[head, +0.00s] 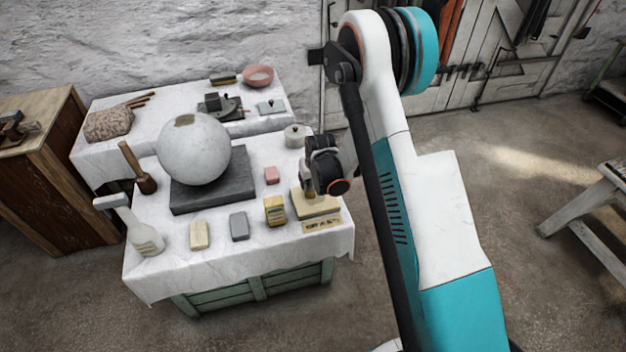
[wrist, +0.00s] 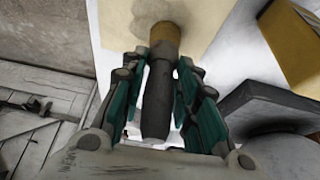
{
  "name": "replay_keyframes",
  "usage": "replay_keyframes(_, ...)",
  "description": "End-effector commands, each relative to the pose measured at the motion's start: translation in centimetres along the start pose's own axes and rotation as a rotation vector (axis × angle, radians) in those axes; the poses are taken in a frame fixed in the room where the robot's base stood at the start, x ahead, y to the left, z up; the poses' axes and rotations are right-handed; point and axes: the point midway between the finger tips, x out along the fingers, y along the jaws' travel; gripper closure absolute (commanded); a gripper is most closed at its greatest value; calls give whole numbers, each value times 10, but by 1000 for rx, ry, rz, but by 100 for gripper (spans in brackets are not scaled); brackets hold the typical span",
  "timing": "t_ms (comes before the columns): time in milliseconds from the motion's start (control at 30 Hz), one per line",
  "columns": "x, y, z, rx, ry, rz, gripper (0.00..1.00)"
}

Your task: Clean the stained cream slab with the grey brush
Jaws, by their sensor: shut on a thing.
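The cream slab (head: 318,208) lies flat near the right front corner of the white-draped table, and it fills the upper middle of the wrist view (wrist: 204,16). My gripper (head: 308,186) is over the slab's back left part, pointing down. In the wrist view its teal-lined fingers (wrist: 160,76) are shut on the grey brush (wrist: 157,100). The brush has a dark grey handle and a tan end toward the slab. I cannot tell whether that end touches it. In the head view my gripper mostly hides the brush.
A yellow box (head: 275,211) stands close left of the slab. A pink block (head: 271,175), a grey block (head: 239,226) and a cream block (head: 199,235) lie nearby. A plaster sphere (head: 194,149) rests on a dark slab (head: 212,196). A lidded pot (head: 296,136) stands behind.

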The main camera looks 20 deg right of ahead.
Motion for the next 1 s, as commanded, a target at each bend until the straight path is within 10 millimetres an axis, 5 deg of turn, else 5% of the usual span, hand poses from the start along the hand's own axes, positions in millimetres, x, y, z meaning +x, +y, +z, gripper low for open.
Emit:
replay_keyframes(500,2,-14,0,0,0,1,99)
replay_keyframes(1000,0,2,0,1,0,0,99)
